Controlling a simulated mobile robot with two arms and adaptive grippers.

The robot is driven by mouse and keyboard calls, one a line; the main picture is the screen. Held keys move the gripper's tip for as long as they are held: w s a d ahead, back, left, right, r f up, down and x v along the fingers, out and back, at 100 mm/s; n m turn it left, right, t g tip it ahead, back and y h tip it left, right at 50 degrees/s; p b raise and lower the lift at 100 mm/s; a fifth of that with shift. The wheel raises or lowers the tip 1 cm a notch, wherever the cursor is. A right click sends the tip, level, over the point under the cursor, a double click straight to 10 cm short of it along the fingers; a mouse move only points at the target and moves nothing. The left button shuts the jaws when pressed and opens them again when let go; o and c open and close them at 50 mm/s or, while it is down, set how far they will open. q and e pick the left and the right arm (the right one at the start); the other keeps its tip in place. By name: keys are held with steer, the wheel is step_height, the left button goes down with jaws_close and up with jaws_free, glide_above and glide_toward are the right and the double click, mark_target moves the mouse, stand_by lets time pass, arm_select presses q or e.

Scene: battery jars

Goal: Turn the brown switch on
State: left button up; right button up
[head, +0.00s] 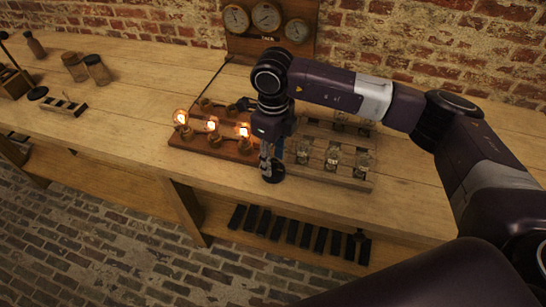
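A reddish-brown wooden board (196,143) on the bench carries three glowing bulbs (212,125) along its front. Small brown round fittings (206,104) sit behind the bulbs; they are too small to tell which is the brown switch or how it is set. My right gripper (268,168) points down at the board's right end, beside the rack of jars. Its fingers are small and dark here, and I cannot tell whether they are open or shut. A black round piece (273,175) is at the fingertips. My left gripper is out of view.
A wooden rack of glass jars (333,157) stands just right of the gripper. A gauge panel (267,17) stands at the back by the brick wall. Brown bottles (97,70) and a small block (63,106) are at left. The bench between is clear.

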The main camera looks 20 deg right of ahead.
mark_target(273, 161)
step_height(273, 161, up, 12)
stand_by(0.5)
stand_by(0.4)
